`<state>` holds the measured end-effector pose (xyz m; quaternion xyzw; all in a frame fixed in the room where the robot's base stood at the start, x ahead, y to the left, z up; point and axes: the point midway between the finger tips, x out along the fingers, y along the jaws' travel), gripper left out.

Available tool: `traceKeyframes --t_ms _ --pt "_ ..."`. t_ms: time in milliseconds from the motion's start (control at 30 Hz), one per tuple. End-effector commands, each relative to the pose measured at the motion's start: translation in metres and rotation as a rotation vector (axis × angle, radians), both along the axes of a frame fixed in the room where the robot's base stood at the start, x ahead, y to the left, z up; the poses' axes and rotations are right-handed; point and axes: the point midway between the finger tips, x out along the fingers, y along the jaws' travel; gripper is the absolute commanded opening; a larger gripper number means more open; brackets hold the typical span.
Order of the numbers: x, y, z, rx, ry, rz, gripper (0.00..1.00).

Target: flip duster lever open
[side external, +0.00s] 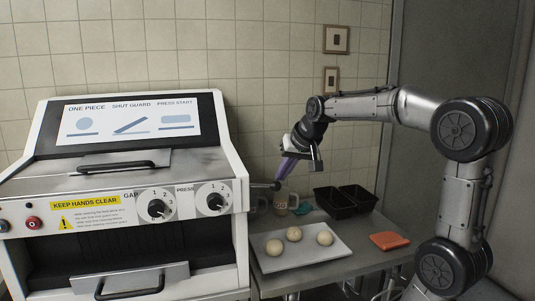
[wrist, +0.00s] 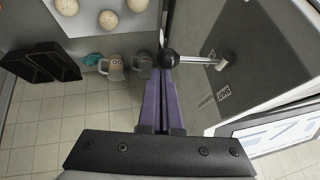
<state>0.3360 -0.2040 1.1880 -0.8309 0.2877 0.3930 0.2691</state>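The duster lever is a thin metal rod with a black ball knob (side external: 276,186) on the machine's right side. In the wrist view the knob (wrist: 169,58) is at the fingertips and the rod (wrist: 198,60) runs right to its pivot on the side panel. The panel has a small label (wrist: 223,93), apparently reading SHUT. My gripper (side external: 282,179) points down with purple fingers, its tips at or just above the knob. In the wrist view my gripper (wrist: 165,70) has its fingers together, with only a thin dark line between them. Whether they touch the knob is unclear.
The white machine (side external: 125,190) stands on the left. On the metal table are a tray (side external: 332,256) with dough balls, mugs (side external: 281,203), a teal cloth (side external: 303,209), black tins (side external: 334,204) and an orange cloth (side external: 390,240). The mugs are close to the lever.

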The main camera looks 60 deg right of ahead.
Motion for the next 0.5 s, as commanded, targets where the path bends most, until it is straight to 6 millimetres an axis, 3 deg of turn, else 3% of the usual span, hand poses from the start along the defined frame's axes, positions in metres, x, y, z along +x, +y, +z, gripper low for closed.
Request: traceKeyframes --t_ms 500 --pt "-0.003 -0.003 -0.033 0.001 0.002 0.000 0.00"
